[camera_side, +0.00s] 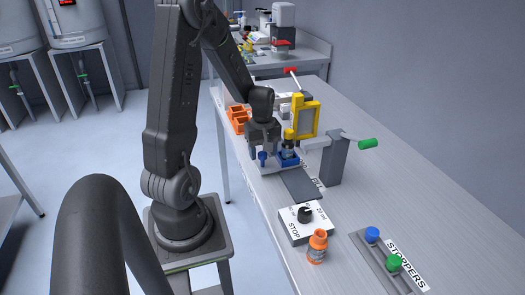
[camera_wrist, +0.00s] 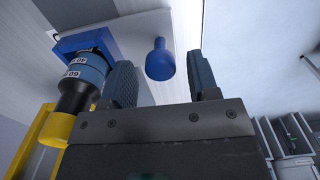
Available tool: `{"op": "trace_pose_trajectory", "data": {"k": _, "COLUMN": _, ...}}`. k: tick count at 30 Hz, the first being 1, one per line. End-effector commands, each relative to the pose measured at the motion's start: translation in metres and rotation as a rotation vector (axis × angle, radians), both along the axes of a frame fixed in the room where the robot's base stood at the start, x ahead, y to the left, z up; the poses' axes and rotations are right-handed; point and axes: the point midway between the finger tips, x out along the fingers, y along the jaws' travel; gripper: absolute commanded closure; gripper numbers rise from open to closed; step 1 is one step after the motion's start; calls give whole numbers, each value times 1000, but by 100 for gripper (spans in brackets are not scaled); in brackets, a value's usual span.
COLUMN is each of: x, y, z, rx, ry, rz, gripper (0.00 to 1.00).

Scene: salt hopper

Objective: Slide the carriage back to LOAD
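The blue carriage (camera_side: 288,161) sits on the grey track (camera_side: 302,187) in the side view, with a dark-capped, labelled bottle in it. In the wrist view its blue frame (camera_wrist: 65,47) surrounds the bottle (camera_wrist: 85,75) at the left. A blue knob (camera_side: 262,156) stands beside the carriage; it also shows in the wrist view (camera_wrist: 160,60). My gripper (camera_side: 264,144) is low over the knob. In the wrist view my gripper (camera_wrist: 161,72) is open, with the knob between its two fingers in the picture and a gap on each side. The LOAD marking cannot be made out.
A yellow frame (camera_side: 304,118) stands right behind the carriage. A grey post (camera_side: 332,160) with a green handle (camera_side: 371,143) is to the right. A white dial box (camera_side: 306,224), an orange bottle (camera_side: 318,243) and a stopper rack (camera_side: 371,262) are nearer. Orange bins (camera_side: 238,117) stand at the left.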

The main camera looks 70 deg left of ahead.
Motion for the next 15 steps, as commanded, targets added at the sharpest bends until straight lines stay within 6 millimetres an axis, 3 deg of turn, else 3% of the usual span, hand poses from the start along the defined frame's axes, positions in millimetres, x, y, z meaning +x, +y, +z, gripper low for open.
{"op": "trace_pose_trajectory", "data": {"k": 9, "x": 0, "y": 0, "z": 3, "rx": 0, "ry": 1, "rz": 0, "gripper": 43}}
{"op": "trace_pose_trajectory", "data": {"k": 15, "x": 0, "y": 1, "z": 31, "rx": 5, "ry": -4, "rz": 0, "gripper": 43}}
